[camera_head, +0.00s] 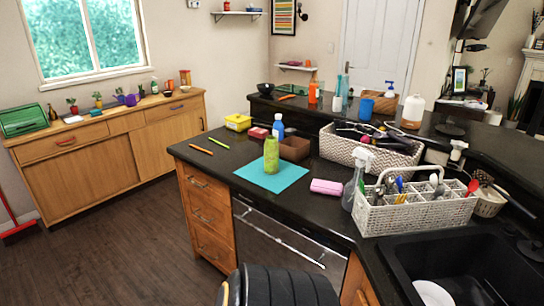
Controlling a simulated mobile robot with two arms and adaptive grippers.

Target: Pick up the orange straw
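The orange straw (201,149) lies flat on the dark countertop, near its left end. A green straw (218,142) lies just behind and to the right of it, apart from it. Nothing covers the orange straw. Neither of my grippers shows in the head view.
A green bottle (271,155) stands on a turquoise mat (262,182) right of the straws. A yellow container (238,122) is behind them. A pink sponge (327,187), spray bottle (358,180) and utensil caddy (412,208) stand farther right, before the sink (400,262). The counter around the straws is clear.

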